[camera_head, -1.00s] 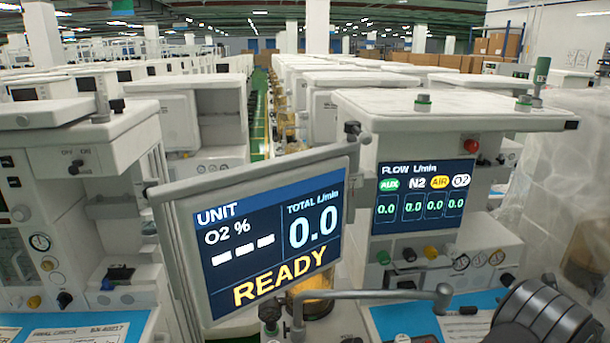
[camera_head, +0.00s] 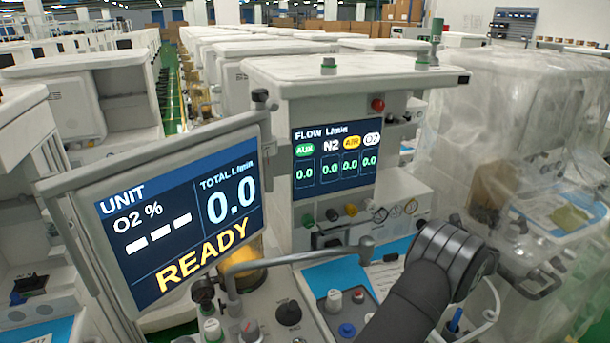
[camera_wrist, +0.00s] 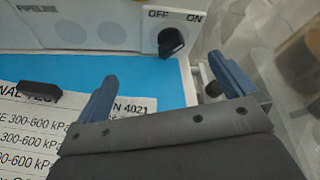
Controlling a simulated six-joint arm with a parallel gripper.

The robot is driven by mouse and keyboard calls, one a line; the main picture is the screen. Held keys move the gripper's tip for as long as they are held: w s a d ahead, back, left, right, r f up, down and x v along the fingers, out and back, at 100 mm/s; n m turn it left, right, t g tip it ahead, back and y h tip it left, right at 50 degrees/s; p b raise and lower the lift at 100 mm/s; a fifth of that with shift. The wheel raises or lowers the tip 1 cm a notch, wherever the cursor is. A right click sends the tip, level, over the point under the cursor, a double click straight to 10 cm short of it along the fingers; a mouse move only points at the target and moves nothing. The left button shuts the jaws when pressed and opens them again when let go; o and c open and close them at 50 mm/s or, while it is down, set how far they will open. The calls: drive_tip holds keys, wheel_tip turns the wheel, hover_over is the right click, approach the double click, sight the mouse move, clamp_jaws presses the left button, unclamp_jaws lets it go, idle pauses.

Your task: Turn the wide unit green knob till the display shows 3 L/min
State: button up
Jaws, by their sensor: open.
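The wide unit (camera_head: 262,120) stands right of centre in the head view. Its flow display (camera_head: 335,160) shows AUX, N2, AIR and O2, each at 0.0. A green knob (camera_head: 307,221) sits at the left of the knob row below that display, beside a black knob (camera_head: 332,215) and a yellow knob (camera_head: 351,209). My gripper (camera_wrist: 168,88) is open and empty in the wrist view, above a blue sheet with printed paper. In the head view my arm is at the lower right and the fingertips are hidden. The green knob is not seen in the wrist view.
A tilted unit screen (camera_head: 185,210) shows READY and a total of 0.0, standing in front left of the wide unit. A grey bar (camera_head: 300,256) crosses below the knobs. A plastic-wrapped cart (camera_head: 520,130) is at right. A black OFF/ON switch (camera_wrist: 171,42) is near the fingers.

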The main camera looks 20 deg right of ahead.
idle(0.4)
drive_tip(key=shift+a+r, duration=0.2)
drive_tip(key=c, duration=0.6)
drive_tip(key=shift+m+y, duration=0.4)
drive_tip(key=shift+m, duration=0.1)
drive_tip(key=a+r, duration=0.3)
drive_tip(key=shift+s+a, duration=0.1)
drive_tip(key=shift+s, duration=0.2)
drive_tip(key=c, duration=0.5)
drive_tip(key=s+a+r+m+y, duration=0.25)
drive_tip(key=a+r, duration=0.55)
drive_tip(key=a, duration=0.4)
drive_tip(key=m+y, duration=0.3)
drive_tip(key=m, duration=0.3)
approach(311, 224)
drive_tip(key=shift+t, duration=0.3)
drive_tip(key=x, duration=1)
drive_tip(key=shift+w+a+f, duration=0.2)
drive_tip(key=shift+f, duration=0.05)
drive_tip(key=c, duration=1)
